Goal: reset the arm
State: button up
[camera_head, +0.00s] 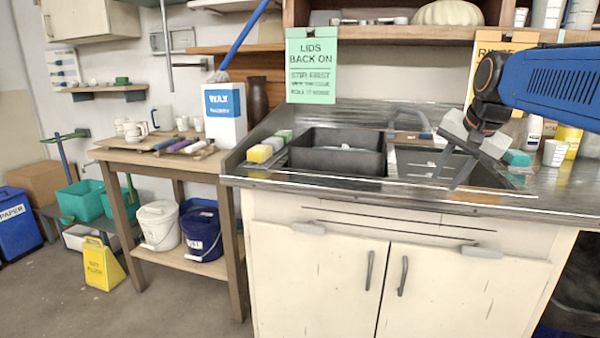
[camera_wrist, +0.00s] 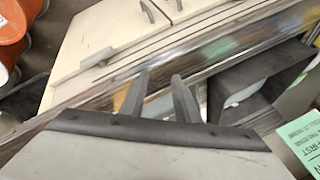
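My arm (camera_head: 550,85), blue with dark joints, reaches in from the right in the head view. My gripper (camera_head: 447,180) hangs tilted over the right part of the metal sink counter, its fingers pointing down and to the left. In the wrist view the two dark fingers (camera_wrist: 160,76) stand apart with nothing between them, so it is open and empty. Beyond the fingers the wrist view shows the shiny counter edge (camera_wrist: 215,40) and pale cabinet doors (camera_wrist: 115,30). I cannot tell the exact height of the fingertips above the counter.
A dark grey basin (camera_head: 337,160) sits on the counter left of my gripper. A teal block (camera_head: 517,158) and a white cup (camera_head: 555,152) stand close on its right. A shelf (camera_head: 400,33) runs above. White (camera_head: 158,225) and blue (camera_head: 201,235) buckets stand under the wooden table.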

jog(key=s+a+f+n, duration=0.2)
jog(key=s+f+n, duration=0.2)
jog(key=s+f, duration=0.8)
jog(key=s+a+f+n+g, duration=0.1)
jog(key=s+a+f+n, duration=0.2)
jog(key=s+f, duration=0.8)
jog(key=s+n, duration=0.2)
jog(key=s, duration=0.1)
jog(key=shift+s+a+f, duration=0.2)
jog(key=shift+a+f, duration=0.15)
dwell(3.8)
